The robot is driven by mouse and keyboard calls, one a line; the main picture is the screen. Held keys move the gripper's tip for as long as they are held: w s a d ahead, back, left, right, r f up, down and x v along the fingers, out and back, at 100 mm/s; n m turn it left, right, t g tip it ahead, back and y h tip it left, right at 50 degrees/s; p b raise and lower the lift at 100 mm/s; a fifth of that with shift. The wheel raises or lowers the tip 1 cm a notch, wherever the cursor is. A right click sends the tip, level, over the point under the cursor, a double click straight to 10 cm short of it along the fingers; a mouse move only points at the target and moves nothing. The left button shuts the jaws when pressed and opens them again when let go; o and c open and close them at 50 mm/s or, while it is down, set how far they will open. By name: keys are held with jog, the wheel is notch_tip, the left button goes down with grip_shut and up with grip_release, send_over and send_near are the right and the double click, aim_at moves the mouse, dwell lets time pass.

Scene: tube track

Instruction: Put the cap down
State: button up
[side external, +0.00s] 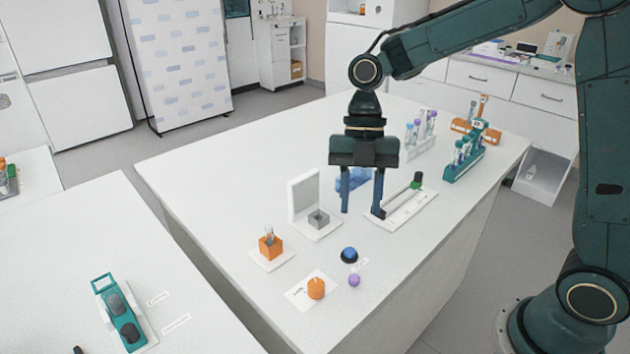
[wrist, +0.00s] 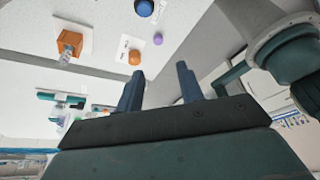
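A small purple cap (side external: 354,280) lies on the white table near its front edge, beside an orange round knob. The cap also shows in the wrist view (wrist: 158,39), beyond the fingertips. My gripper (side external: 361,211) is above the table, behind the cap and apart from it. Its two fingers point down and stand well apart with nothing between them. The wrist view also shows the open, empty fingers (wrist: 160,70).
Near the cap are the orange knob (side external: 316,288), a blue button (side external: 349,255) and an orange block (side external: 271,245) holding a tube. A grey holder (side external: 318,218) with an upright white panel stands left of my gripper. A teal tube rack (side external: 466,158) stands at the back right.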

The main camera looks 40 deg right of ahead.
jog(key=s+d+r+m+t+h, duration=0.1)
jog(key=s+d+r+m+t, duration=0.3)
jog(key=s+m, duration=0.4)
jog(key=s+d+r+m+t+h, duration=0.2)
jog(key=s+m, duration=0.6)
jog(key=m, duration=1)
notch_tip(320, 180, up, 2)
jog(key=shift+s+d+r+t, duration=0.15)
jog(key=shift+s+d+t, duration=0.1)
jog(key=shift+d+t, duration=0.95)
jog(key=shift+o, duration=0.4)
